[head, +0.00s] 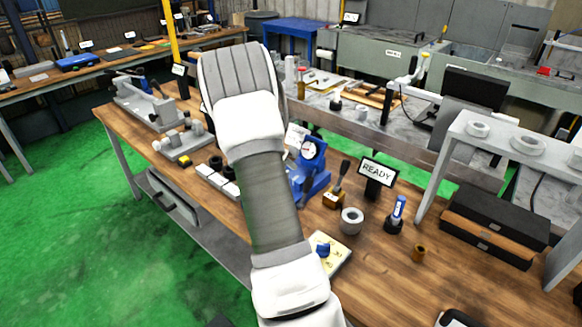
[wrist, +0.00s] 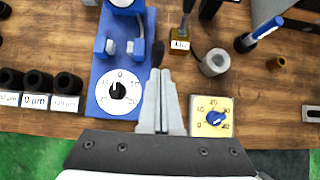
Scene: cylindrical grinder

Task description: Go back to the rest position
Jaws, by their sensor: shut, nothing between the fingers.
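My gripper (wrist: 161,75) shows in the wrist view with its two grey fingers together and nothing between them. It points down over the wooden bench (wrist: 60,45), between a blue gauge fixture (wrist: 102,68) with a round dial on the left and a cream panel with a blue knob (wrist: 212,117) on the right. A black elongated part lies close along the left finger; I cannot tell whether they touch. In the head view my white and green arm reaches across the bench, and the gripper itself is hidden.
A grey ring (head: 351,221), a lever block (head: 336,194), a READY sign (head: 376,174) and a blue-topped holder (head: 396,215) stand right of my arm. Black rings (wrist: 38,82) sit left of the fixture. Dark drawers (head: 494,224) stand at right. Green floor (head: 150,262) is clear at left.

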